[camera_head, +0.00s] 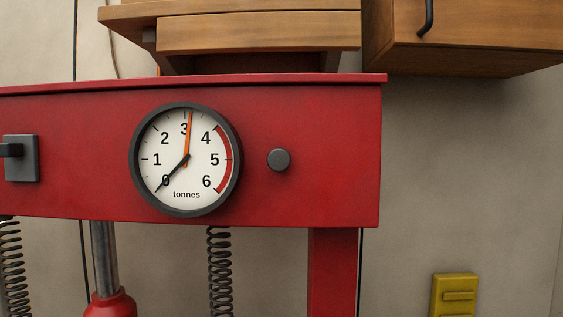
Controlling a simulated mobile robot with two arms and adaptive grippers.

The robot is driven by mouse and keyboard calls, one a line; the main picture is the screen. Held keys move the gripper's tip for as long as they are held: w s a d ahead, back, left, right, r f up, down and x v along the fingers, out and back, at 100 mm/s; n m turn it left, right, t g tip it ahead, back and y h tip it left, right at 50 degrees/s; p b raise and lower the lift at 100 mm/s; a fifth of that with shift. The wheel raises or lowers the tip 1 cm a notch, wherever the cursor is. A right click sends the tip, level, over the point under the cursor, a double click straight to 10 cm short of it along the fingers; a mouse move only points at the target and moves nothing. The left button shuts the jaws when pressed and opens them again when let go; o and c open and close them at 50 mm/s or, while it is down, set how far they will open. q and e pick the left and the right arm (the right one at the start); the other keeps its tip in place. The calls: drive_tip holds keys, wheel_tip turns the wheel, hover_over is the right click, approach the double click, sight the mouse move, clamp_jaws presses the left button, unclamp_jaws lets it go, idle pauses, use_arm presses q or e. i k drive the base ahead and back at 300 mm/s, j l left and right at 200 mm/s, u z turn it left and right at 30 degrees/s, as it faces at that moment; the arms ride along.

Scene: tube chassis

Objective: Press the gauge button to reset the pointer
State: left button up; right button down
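An orange pointer (190,134) points just past 3. A red arc runs along the right of the dial. A round dark grey button (278,159) sits to the right of the gauge and stands out from the panel. Neither of my grippers is in view.
A grey square plate (22,158) with a black handle is at the left of the beam. Coil springs (219,275) and a metal rod (104,260) hang below. Wooden drawers (258,33) and a wooden cabinet (470,35) are above. A yellow block (453,295) is at lower right.

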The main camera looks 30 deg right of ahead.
sight(279, 160)
drive_tip(key=z, duration=1.4)
drive_tip(key=k+j+z, duration=0.2)
drive_tip(key=k+j, duration=0.35)
drive_tip(key=j, duration=0.2)
